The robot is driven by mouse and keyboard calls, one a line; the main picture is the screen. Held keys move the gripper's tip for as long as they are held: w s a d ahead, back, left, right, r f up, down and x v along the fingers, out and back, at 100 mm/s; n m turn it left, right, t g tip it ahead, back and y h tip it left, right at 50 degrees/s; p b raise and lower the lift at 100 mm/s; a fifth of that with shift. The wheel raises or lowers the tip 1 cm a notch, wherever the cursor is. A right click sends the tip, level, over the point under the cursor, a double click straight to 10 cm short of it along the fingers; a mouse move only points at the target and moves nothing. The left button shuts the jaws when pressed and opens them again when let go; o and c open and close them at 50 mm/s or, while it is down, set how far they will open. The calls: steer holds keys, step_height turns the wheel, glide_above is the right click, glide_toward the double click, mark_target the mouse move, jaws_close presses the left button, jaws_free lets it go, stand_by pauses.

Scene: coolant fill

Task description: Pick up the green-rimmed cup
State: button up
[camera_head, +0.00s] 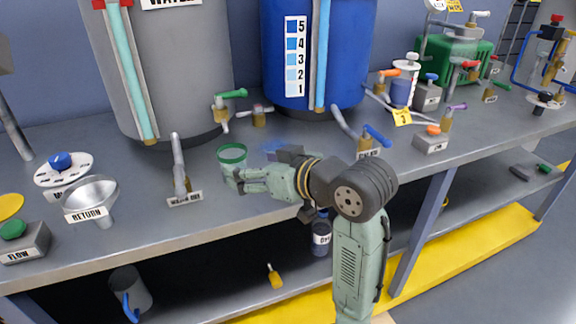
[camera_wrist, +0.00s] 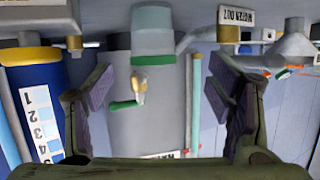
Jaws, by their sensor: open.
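The green-rimmed cup (camera_head: 232,156) stands upright on the bench, a pale cup with a green band at its rim. My gripper (camera_head: 236,179) is at the cup's near side, its fingers pointing at it and hiding the lower part of the cup. In the wrist view, which is upside down, the cup (camera_wrist: 152,32) appears at the top, roughly centred between the two fingers. My gripper (camera_wrist: 160,82) is open and empty there, with wide room between its pads. I cannot tell whether the fingertips reach alongside the cup.
A labelled spout (camera_head: 179,170) stands left of the cup. The grey water tank (camera_head: 180,70) and the blue tank (camera_head: 345,45) rise behind. The return funnel (camera_head: 90,192) is further left. A blue-handled tap (camera_head: 375,137) stands to the right. The bench's front edge runs below my arm.

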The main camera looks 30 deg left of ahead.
mark_target(232, 152)
steer(key=shift+w+d+f, duration=0.2)
steer(key=shift+d+f, duration=0.3)
steer(key=shift+d, duration=0.15)
steer(key=shift+w+a+f+h, duration=0.15)
steer(key=shift+f+h, duration=0.1)
steer(key=shift+h, duration=0.05)
steer(key=x, duration=0.4)
steer(key=shift+r, duration=0.1)
steer(key=shift+p+x, duration=0.6)
steer(key=shift+x, duration=2.5)
steer(key=shift+r, duration=0.2)
steer(key=shift+c, duration=0.4)
steer(key=c, duration=1.4)
steer(key=shift+r, duration=0.1)
step_height(232, 152, up, 10)
steer(key=shift+f, duration=0.1)
